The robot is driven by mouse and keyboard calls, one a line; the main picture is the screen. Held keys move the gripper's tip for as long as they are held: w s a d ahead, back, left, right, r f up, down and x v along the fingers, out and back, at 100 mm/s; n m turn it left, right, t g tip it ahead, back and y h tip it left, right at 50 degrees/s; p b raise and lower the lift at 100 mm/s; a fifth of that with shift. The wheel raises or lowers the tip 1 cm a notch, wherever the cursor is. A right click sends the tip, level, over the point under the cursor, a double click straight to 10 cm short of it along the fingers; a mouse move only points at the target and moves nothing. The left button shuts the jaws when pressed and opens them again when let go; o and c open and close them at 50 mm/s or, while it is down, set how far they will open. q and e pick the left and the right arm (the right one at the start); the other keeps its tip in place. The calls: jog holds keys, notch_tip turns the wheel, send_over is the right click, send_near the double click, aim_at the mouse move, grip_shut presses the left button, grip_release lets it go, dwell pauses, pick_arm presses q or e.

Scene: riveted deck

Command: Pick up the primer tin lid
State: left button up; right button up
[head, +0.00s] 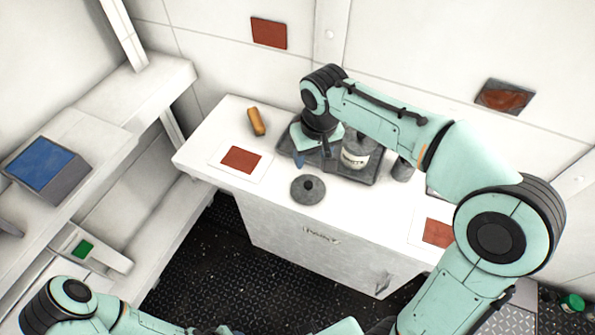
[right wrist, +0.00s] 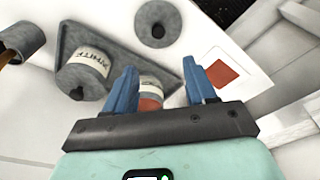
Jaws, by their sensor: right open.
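A round grey lid with a dark knob (head: 308,190) lies near the front edge of the white cabinet top; it also shows in the right wrist view (right wrist: 158,22), at the top. My right gripper (head: 313,158) is over the tray, behind the lid, pointing down. In the right wrist view its blue fingers (right wrist: 164,88) are apart. A tin with a white and red label (right wrist: 150,92) shows between them; its top is hidden by the gripper. I cannot read its label.
The grey tray (head: 371,178) also holds a white-labelled tin (head: 356,150) with a knobbed lid on. A grey cup (head: 402,170) stands right of it. A tan object (head: 257,121) lies at the back left. A red card (head: 241,160) lies left of the lid.

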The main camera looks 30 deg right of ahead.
send_over(309, 184)
jog(key=f, duration=0.7)
jog(key=shift+s+f+b, duration=0.25)
jog(key=shift+s+b, duration=0.1)
jog(key=shift+s, duration=0.05)
jog(key=f, duration=0.5)
jog(key=shift+w+f, duration=0.3)
jog(key=shift+w, duration=0.1)
grip_shut()
